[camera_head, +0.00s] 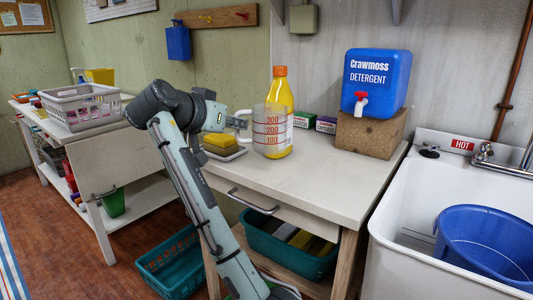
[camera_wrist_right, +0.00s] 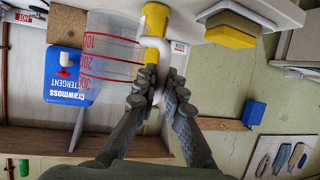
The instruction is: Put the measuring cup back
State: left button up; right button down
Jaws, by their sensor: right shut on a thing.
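The clear measuring cup (camera_head: 268,133) with red markings is upright over the workbench, in front of a yellow bottle with an orange cap (camera_head: 280,90). I cannot tell whether its base touches the bench. My right gripper (camera_head: 238,122) is shut on the cup's white handle, left of the cup. In the right wrist view the cup (camera_wrist_right: 108,48) appears upside down, with the fingers (camera_wrist_right: 157,98) closed around its handle (camera_wrist_right: 157,70). My left gripper is in neither view.
The white workbench (camera_head: 330,185) holds a yellow sponge (camera_head: 222,142), small boxes (camera_head: 305,119) and a blue detergent jug (camera_head: 376,78) on a wooden block (camera_head: 369,133). A wall board (camera_head: 215,17) has pegs and a hanging blue container (camera_head: 178,42). A sink (camera_head: 410,190) is at right.

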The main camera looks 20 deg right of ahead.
aim_at(262, 135)
jog(key=d+f, duration=0.1)
jog(key=d, duration=0.1)
jog(key=d+f, duration=0.1)
jog(key=d, duration=0.1)
jog(key=w+d+f, duration=0.1)
jog(key=d, duration=0.1)
jog(key=shift+d+f, duration=0.1)
jog(key=shift+f, duration=0.3)
jog(key=shift+f+p, duration=0.45)
jog(key=shift+f, duration=1.55)
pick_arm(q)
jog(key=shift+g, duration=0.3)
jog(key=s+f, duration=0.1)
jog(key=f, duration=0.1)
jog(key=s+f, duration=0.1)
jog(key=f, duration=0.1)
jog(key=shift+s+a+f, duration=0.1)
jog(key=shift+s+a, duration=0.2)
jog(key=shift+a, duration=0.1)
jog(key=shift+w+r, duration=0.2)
pick_arm(e)
jog(key=c, duration=1.6)
grip_release()
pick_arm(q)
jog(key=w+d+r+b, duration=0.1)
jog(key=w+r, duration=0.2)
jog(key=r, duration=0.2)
pick_arm(e)
jog(key=v, duration=1.2)
